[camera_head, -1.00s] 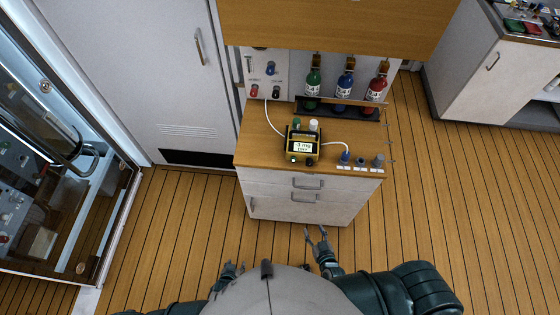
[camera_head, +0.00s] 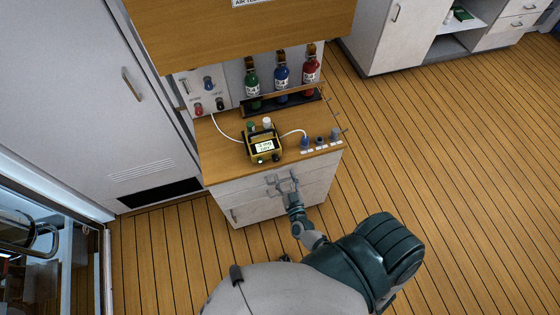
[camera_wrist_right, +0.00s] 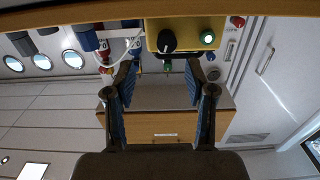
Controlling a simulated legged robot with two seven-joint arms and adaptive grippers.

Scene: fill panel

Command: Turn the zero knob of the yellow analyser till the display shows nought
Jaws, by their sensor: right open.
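The yellow analyser (camera_head: 248,147) stands on the wooden cabinet top in the head view. Its lit display (camera_head: 263,147) carries small dark characters that I cannot read surely. My right gripper (camera_head: 284,178) is open and empty in front of the cabinet drawers, below the analyser and apart from the knob. My left gripper is not in view.
The cabinet top (camera_head: 225,160) has a front edge between my right gripper and the analyser. A white cable (camera_head: 228,133) runs left, and another runs right to a blue plug (camera_head: 304,142) beside sockets. Green, blue and red bottles (camera_head: 281,77) stand behind, under a wooden overhang (camera_head: 230,30).

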